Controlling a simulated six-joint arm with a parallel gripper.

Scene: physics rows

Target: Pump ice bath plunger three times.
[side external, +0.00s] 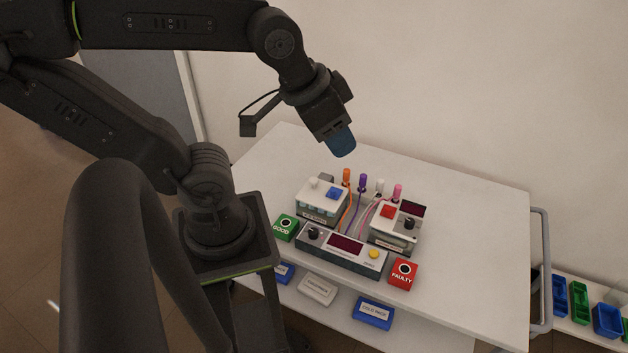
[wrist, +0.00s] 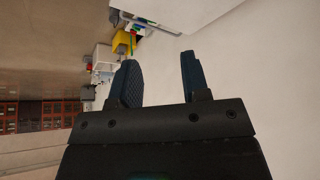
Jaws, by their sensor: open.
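A small white-topped unit (side external: 322,205) stands at the back left of the instrument group on the table; its label is too small to read. I cannot tell for sure that this is the ice bath. My gripper (side external: 341,147) is above and behind the instruments, well clear of them, with its blue fingers pointing down. In the wrist view my gripper (wrist: 158,75) has its two fingers apart with nothing between them. The unit does not show clearly there.
A second unit (side external: 396,229) has a red button and black knob. A wide console (side external: 342,250) sits in front, between a green GOOD button (side external: 286,227) and a red FAULTY button (side external: 403,274). Orange, purple, white and pink handles stand behind, with cables. The table's right side (side external: 470,240) is clear.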

